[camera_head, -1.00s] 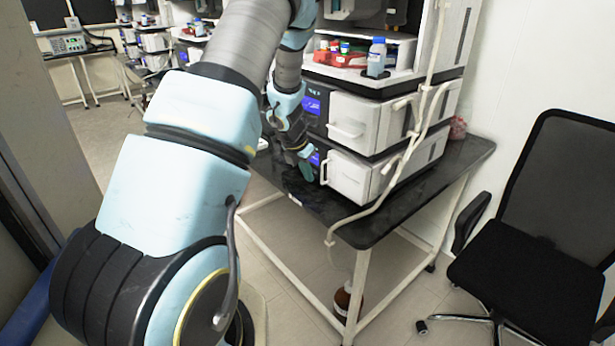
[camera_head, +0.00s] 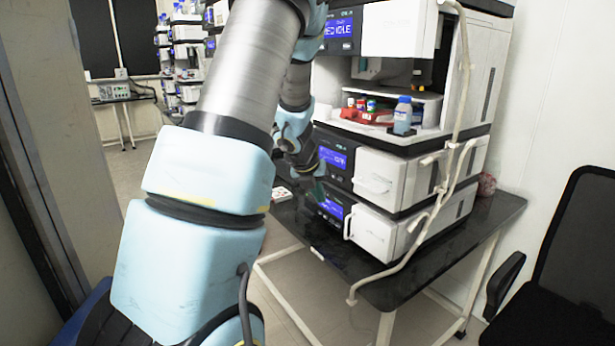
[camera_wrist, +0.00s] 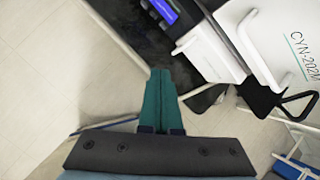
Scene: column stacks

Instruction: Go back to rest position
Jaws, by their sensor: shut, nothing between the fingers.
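My gripper (camera_wrist: 158,95) shows in the wrist view as two green fingers pressed together with nothing between them. It points at the floor and the edge of the black table. In the head view my arm reaches forward from the lower left, and the gripper (camera_head: 318,190) is small and dark in front of the instrument stack (camera_head: 385,180), left of its lower units. I cannot tell from this view how far it is from their fronts.
The stack stands on a black table (camera_head: 470,235) with white legs. A blue-capped bottle (camera_head: 402,116) and a red tray (camera_head: 365,116) sit on its shelf. A black chair (camera_head: 575,260) is at right. A grey wall edge (camera_head: 60,130) is close at left.

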